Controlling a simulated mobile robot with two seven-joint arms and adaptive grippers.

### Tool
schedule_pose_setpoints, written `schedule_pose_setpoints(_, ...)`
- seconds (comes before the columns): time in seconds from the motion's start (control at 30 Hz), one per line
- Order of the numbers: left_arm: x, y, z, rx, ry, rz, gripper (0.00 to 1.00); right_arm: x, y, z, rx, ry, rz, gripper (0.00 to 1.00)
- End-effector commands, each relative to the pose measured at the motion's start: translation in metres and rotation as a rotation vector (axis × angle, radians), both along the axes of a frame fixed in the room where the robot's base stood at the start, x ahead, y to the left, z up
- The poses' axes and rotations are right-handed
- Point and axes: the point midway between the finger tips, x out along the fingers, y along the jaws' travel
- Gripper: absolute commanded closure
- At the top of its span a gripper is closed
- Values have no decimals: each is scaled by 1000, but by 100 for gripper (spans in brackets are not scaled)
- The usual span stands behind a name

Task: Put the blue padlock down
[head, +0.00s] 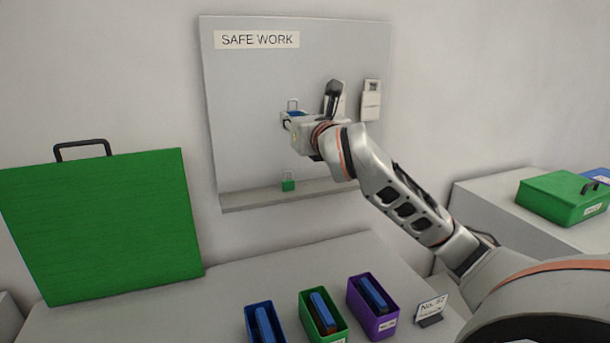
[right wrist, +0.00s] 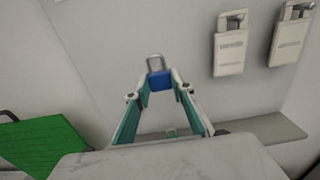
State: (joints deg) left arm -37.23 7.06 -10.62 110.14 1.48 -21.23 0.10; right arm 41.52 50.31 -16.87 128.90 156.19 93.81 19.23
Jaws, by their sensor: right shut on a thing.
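The blue padlock (head: 291,115) is in front of the grey SAFE WORK board, its shackle pointing up. It also shows in the right wrist view (right wrist: 160,81), held between the fingertips. My right gripper (right wrist: 161,86) is shut on the padlock's body and holds it above the board's bottom ledge. In the head view the right gripper (head: 293,120) partly covers the padlock. My left gripper is in neither view.
A large green case (head: 100,225) stands at left. Blue, green (head: 309,300) and purple (head: 388,322) bins hold blue items at the front. A green box (head: 560,198) sits at right. The ledge beside the green padlock looks clear.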

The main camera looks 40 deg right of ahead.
Motion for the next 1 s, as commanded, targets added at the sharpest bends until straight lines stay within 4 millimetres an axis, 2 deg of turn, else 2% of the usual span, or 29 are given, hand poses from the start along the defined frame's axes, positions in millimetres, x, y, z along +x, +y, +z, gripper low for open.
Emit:
schedule_pose_setpoints(0.07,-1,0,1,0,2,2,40,-2,-3,9,0,-1,-3,92)
schedule_pose_setpoints(0.17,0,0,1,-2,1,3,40,-2,-4,3,-1,3,-3,92)
schedule_pose_setpoints(0.4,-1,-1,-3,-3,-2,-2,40,-2,-4,-54,-2,9,-2,92)
schedule_pose_setpoints(0.7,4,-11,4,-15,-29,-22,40,-2,-4,-123,-1,6,-3,92)
schedule_pose_setpoints(0.8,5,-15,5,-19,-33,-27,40,-3,-4,-137,-1,3,-2,92)
schedule_pose_setpoints(1.0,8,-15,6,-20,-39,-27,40,-2,-4,-150,0,1,-3,92)
